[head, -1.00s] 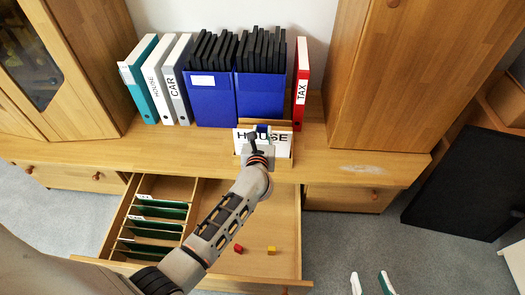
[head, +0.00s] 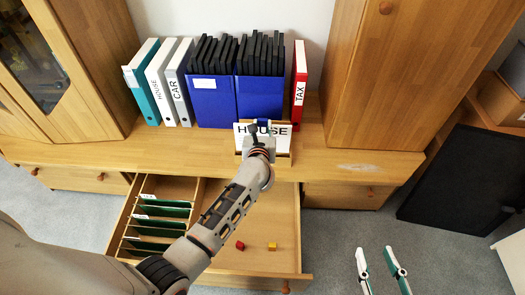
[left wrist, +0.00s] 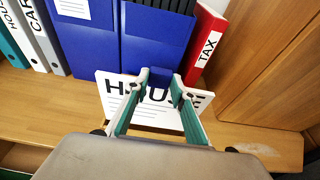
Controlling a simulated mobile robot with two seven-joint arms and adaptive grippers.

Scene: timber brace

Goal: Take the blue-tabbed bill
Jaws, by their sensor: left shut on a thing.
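A white bill headed HOUSE (head: 280,130) stands in a wooden holder (head: 285,160) on the desk. It also shows in the left wrist view (left wrist: 112,88), slightly tilted there. Its blue tab (head: 263,122) is at the top edge, and it shows between my fingers in the left wrist view (left wrist: 160,76). My left gripper (left wrist: 159,80) is shut on the tabbed bill, its fingers hiding part of the heading. In the head view my left gripper (head: 257,128) covers the bill's middle. My right gripper (head: 375,250) is open and empty over the floor at lower right.
Behind the bill stand blue boxes (head: 212,105) of black folders, with a red TAX binder (head: 299,85) to the right. Teal, HOUSE and CAR binders stand left.

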